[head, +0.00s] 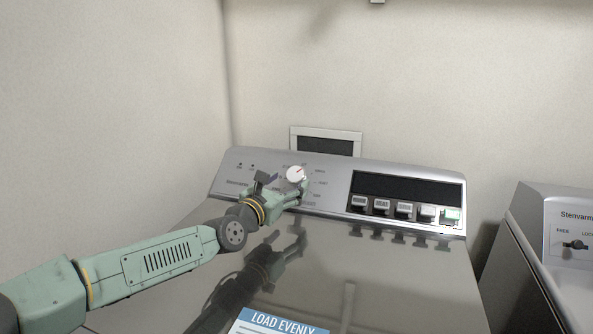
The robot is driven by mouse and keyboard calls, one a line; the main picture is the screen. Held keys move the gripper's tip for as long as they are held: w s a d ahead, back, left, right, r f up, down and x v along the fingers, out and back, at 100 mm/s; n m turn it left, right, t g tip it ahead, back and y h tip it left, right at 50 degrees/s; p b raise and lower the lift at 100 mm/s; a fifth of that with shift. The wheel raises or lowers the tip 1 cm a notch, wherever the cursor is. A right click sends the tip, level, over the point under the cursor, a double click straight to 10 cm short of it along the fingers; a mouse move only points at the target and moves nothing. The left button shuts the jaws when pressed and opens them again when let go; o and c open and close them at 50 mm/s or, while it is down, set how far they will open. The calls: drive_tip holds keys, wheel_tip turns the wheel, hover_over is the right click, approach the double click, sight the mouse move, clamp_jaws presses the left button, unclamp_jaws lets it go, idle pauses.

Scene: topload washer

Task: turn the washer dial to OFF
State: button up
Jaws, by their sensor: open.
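The washer dial (295,174) is a round white knob on the left part of the washer's sloped grey control panel (340,185). Small labels ring it, too small to read surely, and a small red mark shows near its upper right edge. My gripper (290,186) is open at the dial, reaching in from the lower left. One fingertip shows at the dial's lower right and the other finger is at its left. I cannot tell whether the fingers touch the dial. The gripper hides the panel at the dial's lower left.
Right of the dial are a dark display (408,189) and a row of several push buttons (404,209). The shiny closed lid (390,275) carries a LOAD EVENLY label (275,322). A second machine (570,225) stands at the right, across a gap. A wall rises at the left.

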sight(292, 180)
drive_tip(key=p+x, duration=0.1)
drive_tip(key=x, duration=0.4)
drive_tip(key=shift+d, duration=0.1)
drive_tip(key=c, duration=1.2)
